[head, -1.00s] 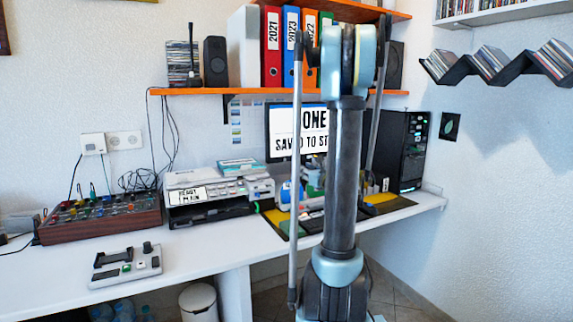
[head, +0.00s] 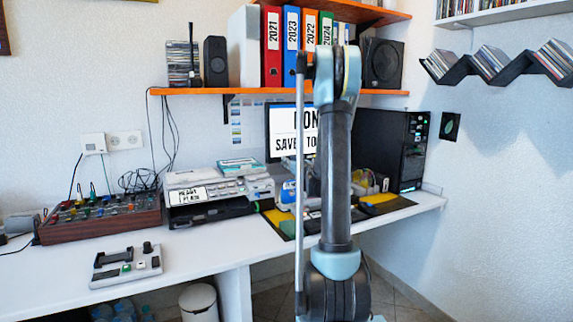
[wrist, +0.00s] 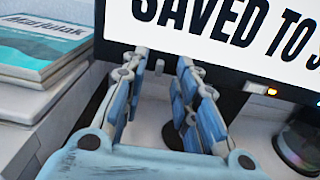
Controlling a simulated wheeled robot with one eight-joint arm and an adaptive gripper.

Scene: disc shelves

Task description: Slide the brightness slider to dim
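I cannot pick out a slider marked for brightness. A small grey control box (head: 125,265) lies at the desk's front left, with dark controls, a green button and a black knob; its labels are too small to read. A monitor (head: 282,133) stands at the back of the desk, partly hidden by my arm. Its lower bezel, with a small orange light, shows in the wrist view (wrist: 258,88). My gripper (wrist: 159,66) is open and empty in front of that bezel, its two fingers apart. In the head view my arm hides most of it.
A mixer-like panel (head: 100,219) with coloured knobs sits at the desk's left. A printer-like device (head: 207,195) and a black computer tower (head: 391,148) flank the monitor. An orange shelf (head: 210,91) with speakers and binders hangs above. The desk's front left is mostly clear.

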